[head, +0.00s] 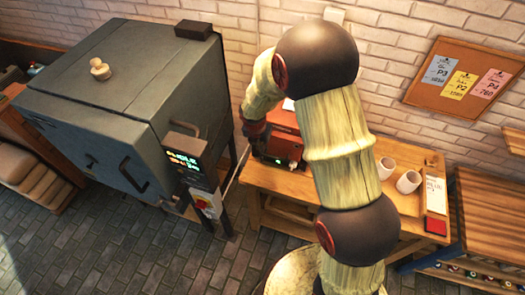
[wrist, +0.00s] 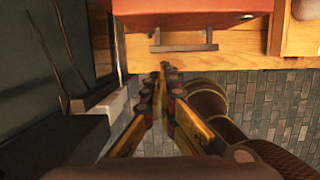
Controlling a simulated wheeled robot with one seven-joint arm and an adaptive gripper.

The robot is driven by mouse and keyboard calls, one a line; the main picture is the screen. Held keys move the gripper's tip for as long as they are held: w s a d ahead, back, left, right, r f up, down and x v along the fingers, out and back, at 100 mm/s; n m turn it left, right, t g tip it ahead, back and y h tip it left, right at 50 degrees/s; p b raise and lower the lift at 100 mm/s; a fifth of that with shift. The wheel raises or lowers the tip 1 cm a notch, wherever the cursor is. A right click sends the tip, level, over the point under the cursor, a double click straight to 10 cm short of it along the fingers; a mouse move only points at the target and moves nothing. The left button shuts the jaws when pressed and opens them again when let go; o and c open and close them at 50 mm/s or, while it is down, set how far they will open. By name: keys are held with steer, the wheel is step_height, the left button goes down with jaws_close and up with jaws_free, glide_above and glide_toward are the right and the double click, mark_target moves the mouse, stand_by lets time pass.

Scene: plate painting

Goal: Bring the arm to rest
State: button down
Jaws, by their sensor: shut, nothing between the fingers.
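My gripper (wrist: 164,70) shows in the wrist view with its two fingers brought together at the tips and nothing between them. It points toward the front edge of the wooden workbench (wrist: 238,53). In the head view my arm is bent, and its end hangs beside the red-orange box (head: 282,135) on the bench; the fingers are too small or hidden to make out there. The same box shows at the top of the wrist view (wrist: 185,12).
A large grey kiln (head: 120,100) with a lit display stands left of the bench. Two white cups (head: 408,181) stand on the bench right of my arm. A notice board (head: 465,80) hangs on the brick wall. A wooden rack (head: 492,215) stands at right. Paved floor is clear in front.

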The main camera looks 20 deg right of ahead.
steer(key=shift+v, duration=0.9)
steer(key=shift+s, duration=0.1)
steer(key=s+d+r+m+t+y+b, duration=0.1)
steer(key=s+r+m+t+b, duration=0.2)
steer(key=s+m+b, duration=2.3)
steer(key=s+m, duration=0.2)
steer(key=shift+s+r+m+y+b, duration=0.2)
steer(key=shift+s+m+y+b, duration=0.1)
steer(key=shift+m+b, duration=0.1)
